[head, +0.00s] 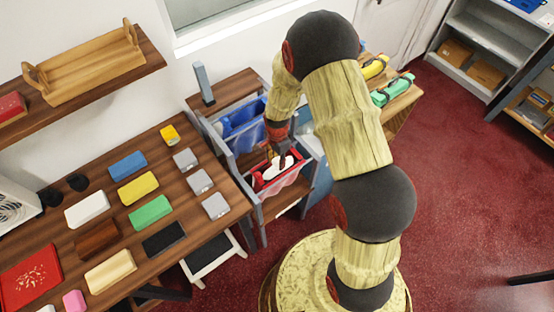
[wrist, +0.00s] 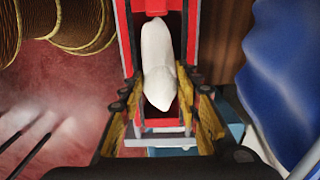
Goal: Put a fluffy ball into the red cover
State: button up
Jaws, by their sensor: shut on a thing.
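My gripper (head: 282,154) is low over the red cover (head: 260,185), an open red bin with pale, see-through sides on a grey rack. In the wrist view, the red cover (wrist: 124,42) has red rims on both sides of my gripper (wrist: 164,98). A white, rounded, longish soft-looking piece, which I take as the fluffy ball (wrist: 157,55), is between the fingers and extends beyond them. The fluffy ball also shows in the head view (head: 271,170), within the outline of the red cover. I cannot tell whether it touches the bottom.
A blue bin (head: 240,122) sits right behind the red cover on the rack, close to my gripper. The wooden counter (head: 67,238) at left holds several coloured blocks. Yellow and green rolls (head: 391,91) lie on a wooden stand behind my arm. Red floor is open at right.

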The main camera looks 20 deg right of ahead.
jog(key=shift+f, duration=0.15)
dwell(0.5)
jog(key=o, duration=0.7)
jog(key=o, duration=0.4)
jog(key=shift+o, duration=1.1)
jog(key=shift+r+p, duration=1.8)
jog(key=shift+r, duration=1.25)
